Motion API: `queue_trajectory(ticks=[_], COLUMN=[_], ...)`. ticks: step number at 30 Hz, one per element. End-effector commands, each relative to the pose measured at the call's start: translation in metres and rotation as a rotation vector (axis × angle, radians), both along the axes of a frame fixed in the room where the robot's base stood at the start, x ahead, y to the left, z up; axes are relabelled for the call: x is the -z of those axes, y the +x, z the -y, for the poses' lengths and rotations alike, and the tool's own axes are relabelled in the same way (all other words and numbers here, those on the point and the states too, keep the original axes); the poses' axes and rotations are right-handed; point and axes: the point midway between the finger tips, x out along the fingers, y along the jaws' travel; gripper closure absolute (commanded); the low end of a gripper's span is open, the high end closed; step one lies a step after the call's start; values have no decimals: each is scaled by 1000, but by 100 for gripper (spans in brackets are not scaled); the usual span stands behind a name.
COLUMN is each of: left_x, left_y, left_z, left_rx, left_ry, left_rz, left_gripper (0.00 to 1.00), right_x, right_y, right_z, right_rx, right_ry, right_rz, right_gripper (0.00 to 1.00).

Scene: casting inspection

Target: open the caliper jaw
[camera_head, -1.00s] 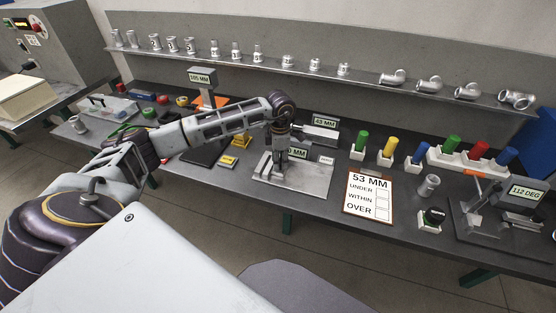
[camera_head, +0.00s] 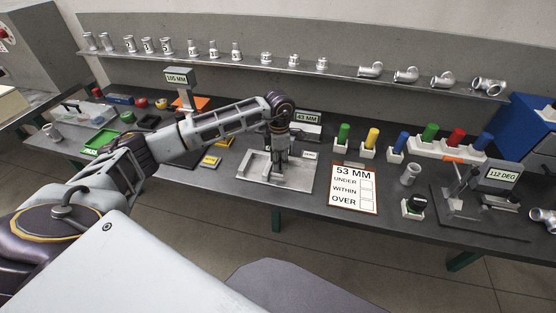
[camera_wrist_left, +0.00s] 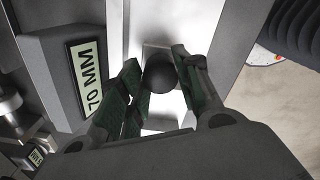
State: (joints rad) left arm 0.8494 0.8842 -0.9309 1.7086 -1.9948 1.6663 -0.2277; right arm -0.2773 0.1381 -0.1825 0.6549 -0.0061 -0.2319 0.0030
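The caliper is a pale metal plate (camera_head: 300,184) with upright blocks, on the bench in the head view. My left gripper (camera_head: 277,178) points down over it and hides part of it. In the left wrist view its green-padded fingers (camera_wrist_left: 160,80) close on both sides of the caliper's dark ball knob (camera_wrist_left: 159,76). The grey caliper display (camera_wrist_left: 52,62) beside it reads 70 MM. The pale metal rail (camera_wrist_left: 231,45) runs alongside the fingers. The jaw gap is not clearly visible. My right gripper is not in view.
A 53 MM card (camera_head: 353,188) lies right of the caliper. A 43 MM display (camera_head: 307,118) stands behind it. Coloured pegs (camera_head: 372,138), a metal fitting (camera_head: 410,173) and a 112 DEG gauge (camera_head: 500,176) are farther right. A shelf (camera_head: 330,75) holds several castings.

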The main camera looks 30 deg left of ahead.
Motion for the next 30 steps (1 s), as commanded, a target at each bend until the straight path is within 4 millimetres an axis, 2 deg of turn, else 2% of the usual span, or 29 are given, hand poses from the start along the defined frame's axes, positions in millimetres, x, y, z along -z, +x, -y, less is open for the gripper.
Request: queue_trajectory(ticks=[1,4,12,17,23,30], left_x=[0,0,0,-3,-16,-48], left_y=[0,0,0,0,1,1], left_z=[0,0,0,0,0,0], left_rx=[0,-1,-1,-1,-1,-2], left_ry=[1,0,0,0,0,0], left_rz=[1,0,0,0,2,3], left_gripper=[58,46,46,46,46,46], right_x=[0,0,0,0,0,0], right_y=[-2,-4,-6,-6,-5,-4], right_z=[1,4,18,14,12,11], right_rx=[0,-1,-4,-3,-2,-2], right_ry=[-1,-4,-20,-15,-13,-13], right_rz=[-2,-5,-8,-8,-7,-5], right_gripper=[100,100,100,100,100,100])
